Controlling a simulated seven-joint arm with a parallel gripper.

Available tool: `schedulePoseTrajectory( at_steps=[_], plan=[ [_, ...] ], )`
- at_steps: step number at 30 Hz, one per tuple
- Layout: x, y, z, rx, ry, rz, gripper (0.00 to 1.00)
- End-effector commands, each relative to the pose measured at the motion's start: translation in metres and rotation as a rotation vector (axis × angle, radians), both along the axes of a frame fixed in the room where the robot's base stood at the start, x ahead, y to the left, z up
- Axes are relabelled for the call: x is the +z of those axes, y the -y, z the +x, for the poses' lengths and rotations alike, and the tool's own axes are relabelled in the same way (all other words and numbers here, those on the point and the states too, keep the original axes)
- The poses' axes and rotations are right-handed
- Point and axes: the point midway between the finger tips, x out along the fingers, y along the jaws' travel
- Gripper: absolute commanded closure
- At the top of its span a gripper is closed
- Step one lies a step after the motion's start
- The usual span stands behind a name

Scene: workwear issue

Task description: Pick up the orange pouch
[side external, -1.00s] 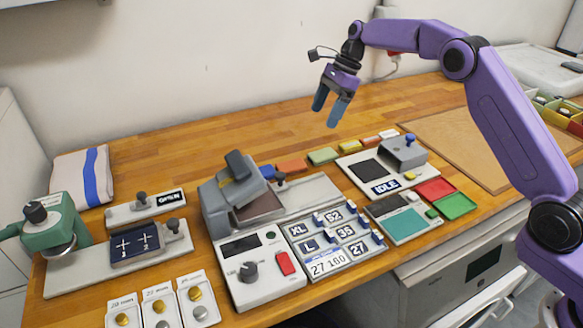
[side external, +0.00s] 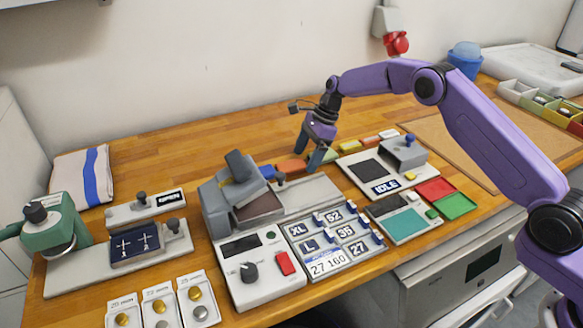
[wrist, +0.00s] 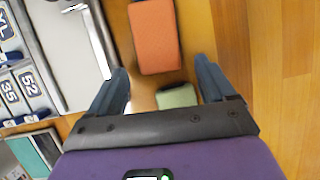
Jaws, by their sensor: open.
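The orange pouch (side external: 288,167) lies flat on the wooden bench in the row of coloured pouches, behind the grey plate of the press. In the wrist view the orange pouch (wrist: 156,38) lies ahead of the fingertips, roughly centred between their lines. My gripper (side external: 306,156) is open and empty, pointing down just to the right of the orange pouch, low over the row. In the wrist view, my gripper (wrist: 161,70) has its fingers apart, with a green pouch (wrist: 177,97) showing between them. I cannot tell the exact height of the fingertips above the bench.
A blue pouch (side external: 267,172) sits left of the orange one. A yellow pouch (side external: 346,149) and others continue rightward. The grey press (side external: 226,200) stands close at front left, and the IDLE station (side external: 368,168) at right. Bare bench (side external: 215,135) lies behind the row.

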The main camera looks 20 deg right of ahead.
Motion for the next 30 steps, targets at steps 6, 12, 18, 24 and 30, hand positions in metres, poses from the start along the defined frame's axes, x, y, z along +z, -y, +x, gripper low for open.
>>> schedulePoseTrajectory(
  at_steps=[6, 12, 18, 24, 30],
  plan=[
    [-0.0104, -0.0047, 0.0005, 0.001, 0.001, 0.001, 0.17],
    [-0.0100, -0.0044, 0.0005, 0.001, 0.001, 0.001, 0.30],
    [-0.0098, -0.0042, 0.0005, 0.001, 0.001, 0.001, 0.78],
    [-0.0095, -0.0041, 0.0006, 0.000, 0.002, 0.001, 0.78],
    [-0.0024, -0.0042, 0.0011, 0.000, 0.005, 0.001, 0.78]
  ],
)
